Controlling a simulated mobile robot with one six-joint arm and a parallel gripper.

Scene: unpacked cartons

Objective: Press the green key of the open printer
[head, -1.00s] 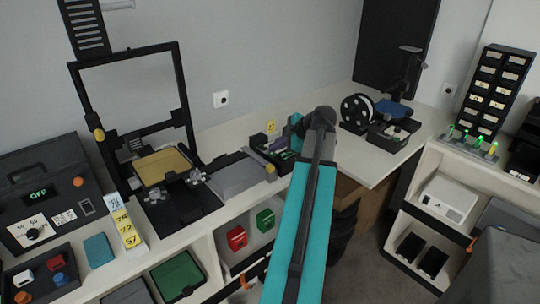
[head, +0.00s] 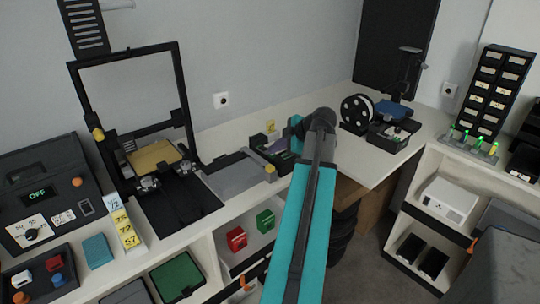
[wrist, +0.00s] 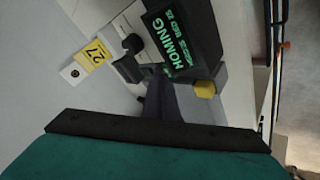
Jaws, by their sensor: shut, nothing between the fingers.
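The open printer (head: 184,95) is a black upright frame with a yellow bed (head: 155,158) at the left of the head view. Its control box (head: 257,146) sits to its right on the bench. In the wrist view the box's dark screen (wrist: 178,40) shows "HOMING" in green letters above a smaller line of readings. A dark knob (wrist: 132,43) is beside it. My gripper (wrist: 158,88) is shut and empty, its dark fingers close at the box's panel just below the screen. I cannot make out the green key; the fingers may cover it. Contact is unclear.
A yellow "27" tag (wrist: 90,55) stands beside the box. A spool (head: 357,112) and a black device (head: 393,133) are to the right on the bench. Red (head: 236,239) and green (head: 265,221) boxes sit on the shelf below. A control unit reading "OFF" (head: 37,194) stands at far left.

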